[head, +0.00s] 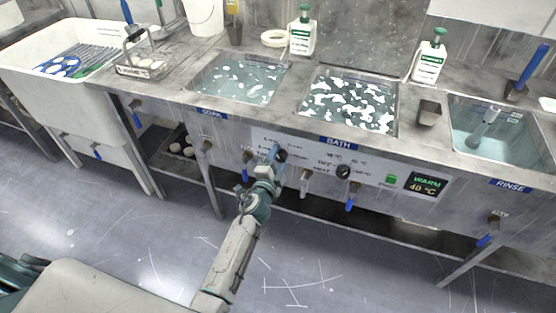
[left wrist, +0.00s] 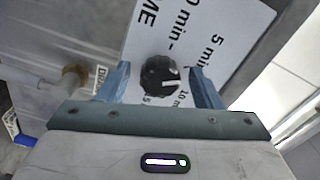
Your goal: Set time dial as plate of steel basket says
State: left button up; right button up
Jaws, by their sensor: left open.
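The black time dial (left wrist: 160,76) sits on a white panel in the left wrist view, with "5 min" and "10 min" labels around it. Its white mark points to the right in that view; I cannot tell which label it matches. My left gripper (left wrist: 158,70) is open, with one blue finger on each side of the dial, and I cannot tell if they touch it. In the head view the dial (head: 282,156) is beside the gripper (head: 274,155). The steel basket (head: 140,66) stands on the counter at upper left, its plate (head: 133,71) too small to read.
A second black dial (head: 343,172), a green button (head: 391,179) and a display (head: 426,184) reading "WARM 40 °C" are to the right. Blue-handled taps (head: 350,198) stick out below the panel. The basins (head: 348,103) above hold liquid.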

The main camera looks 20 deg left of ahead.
pick_arm(q)
jog(key=shift+s, duration=0.3)
jog(key=s, duration=1)
jog(key=shift+a, duration=0.15)
pick_arm(e)
jog(key=shift+s+f, duration=0.3)
jog(key=shift+s, duration=0.1)
pick_arm(q)
jog(key=shift+s, duration=0.1)
pick_arm(e)
jog(key=shift+s+d, duration=0.1)
